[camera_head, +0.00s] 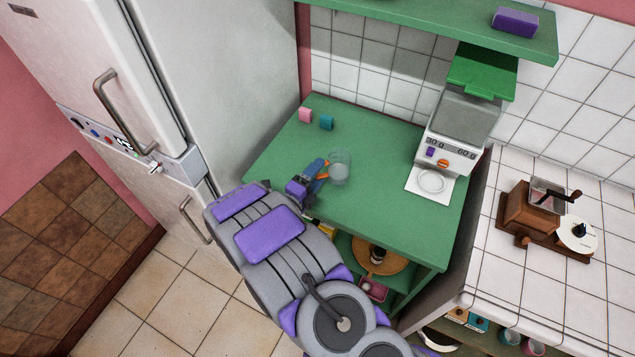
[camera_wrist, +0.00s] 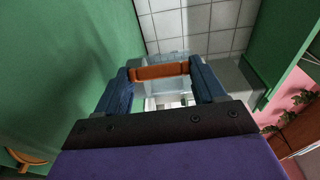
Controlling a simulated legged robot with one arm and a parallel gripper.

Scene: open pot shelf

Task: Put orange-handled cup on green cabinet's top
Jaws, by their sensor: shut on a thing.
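The orange-handled cup is a clear, see-through cup (camera_head: 340,167) with an orange handle. In the head view it shows over the green cabinet's top (camera_head: 375,205), near the middle. My gripper (camera_head: 321,172) is shut on the handle from the left. In the wrist view the orange handle (camera_wrist: 160,72) lies across between the two blue fingers (camera_wrist: 163,84), with part of the clear cup behind it. The cup looks roughly upright in the head view. I cannot tell whether its base touches the green top.
A green shelf (camera_head: 420,25) hangs above. The front right of the top is clear.

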